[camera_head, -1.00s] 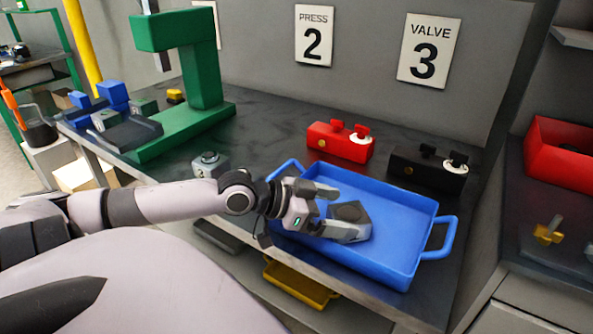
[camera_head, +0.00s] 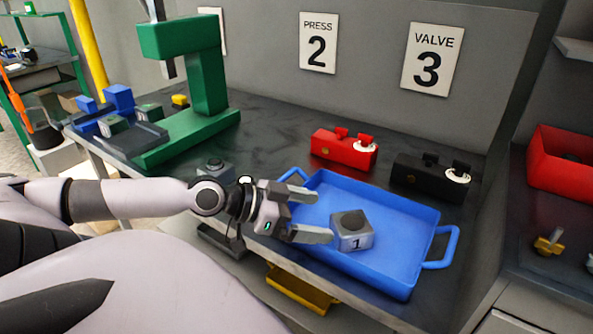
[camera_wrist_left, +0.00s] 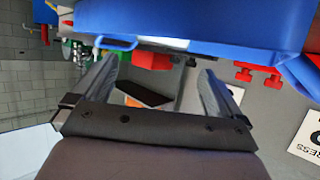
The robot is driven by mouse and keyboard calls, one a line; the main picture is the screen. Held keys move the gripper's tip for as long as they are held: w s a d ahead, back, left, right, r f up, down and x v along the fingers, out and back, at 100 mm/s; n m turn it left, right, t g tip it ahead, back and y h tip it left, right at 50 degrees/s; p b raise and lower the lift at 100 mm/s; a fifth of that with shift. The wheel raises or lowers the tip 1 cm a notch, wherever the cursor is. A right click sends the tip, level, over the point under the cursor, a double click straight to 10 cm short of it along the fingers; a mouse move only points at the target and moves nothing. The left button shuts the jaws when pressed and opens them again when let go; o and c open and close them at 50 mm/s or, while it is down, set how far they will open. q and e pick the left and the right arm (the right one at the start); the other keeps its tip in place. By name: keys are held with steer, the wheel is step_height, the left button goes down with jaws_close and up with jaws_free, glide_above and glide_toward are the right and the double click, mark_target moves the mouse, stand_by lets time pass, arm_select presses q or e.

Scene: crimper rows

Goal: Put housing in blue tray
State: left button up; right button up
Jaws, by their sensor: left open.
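The housing (camera_head: 352,231), a grey block with a dark round top and a "1" on its side, sits in the blue tray (camera_head: 405,275), towards its left part. The tray also fills the top of the left wrist view (camera_wrist_left: 200,22). My left gripper (camera_head: 312,215) is open and empty, just left of the housing and apart from it, over the tray's left end. The left wrist view shows its two fingers (camera_wrist_left: 157,85) spread with nothing between them. My right gripper is not seen.
A second grey block (camera_head: 213,167) stands behind my left arm. A red fixture (camera_head: 340,150) and a black fixture (camera_head: 428,178) stand behind the tray. The green press (camera_head: 207,85) is at the left. A red bin (camera_head: 563,165) is at the right.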

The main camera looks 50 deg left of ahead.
arm_select(q)
steer(key=shift+v, duration=1.45)
